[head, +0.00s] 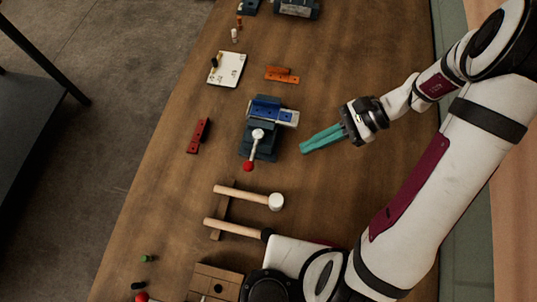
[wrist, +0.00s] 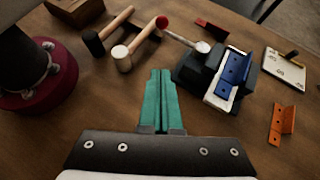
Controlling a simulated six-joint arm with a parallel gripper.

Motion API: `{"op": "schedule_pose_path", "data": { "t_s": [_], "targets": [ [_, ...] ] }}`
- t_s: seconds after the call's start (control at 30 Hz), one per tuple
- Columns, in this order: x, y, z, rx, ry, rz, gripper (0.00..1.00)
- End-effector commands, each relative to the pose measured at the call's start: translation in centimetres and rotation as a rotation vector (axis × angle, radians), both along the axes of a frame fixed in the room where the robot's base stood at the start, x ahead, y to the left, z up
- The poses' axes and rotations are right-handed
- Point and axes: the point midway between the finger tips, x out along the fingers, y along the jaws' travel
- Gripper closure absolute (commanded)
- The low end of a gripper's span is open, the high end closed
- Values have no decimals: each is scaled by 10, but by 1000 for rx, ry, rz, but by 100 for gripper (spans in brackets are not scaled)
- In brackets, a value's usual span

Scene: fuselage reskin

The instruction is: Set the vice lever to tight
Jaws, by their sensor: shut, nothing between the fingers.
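The vice (head: 262,128) stands near the middle of the bench, with a blue bracket (head: 266,109) on its top between or on the jaws. Its lever (head: 254,149) is a metal bar with a red ball end, pointing toward the bottom of the head view. In the wrist view the lever (wrist: 187,40) runs left from the vice (wrist: 192,70) to its red ball. My gripper (head: 304,149) has teal fingers, shut and empty, to the right of the vice and apart from it. The fingers (wrist: 160,74) show closed together in the wrist view.
Two mallets (head: 250,197) lie on a wooden rest below the vice. A red bracket (head: 199,136) lies left, an orange bracket (head: 282,74) above, and a white card (head: 227,69) at upper left. A wooden box (head: 215,283) stands near the bottom. Bare bench surrounds my fingers.

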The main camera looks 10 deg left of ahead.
Motion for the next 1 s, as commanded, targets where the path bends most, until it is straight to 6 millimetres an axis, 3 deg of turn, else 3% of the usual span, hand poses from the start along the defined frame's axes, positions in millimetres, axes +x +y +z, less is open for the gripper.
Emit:
{"op": "schedule_pose_path", "data": {
  "t_s": [0.33, 0.6, 1.0],
  "targets": [
    [-29, 55, -44, 0, 3, 5, 100],
    [-43, 84, -33, -2, -1, 3, 100],
    [-45, 87, -31, -1, -2, 1, 100]
  ]
}}
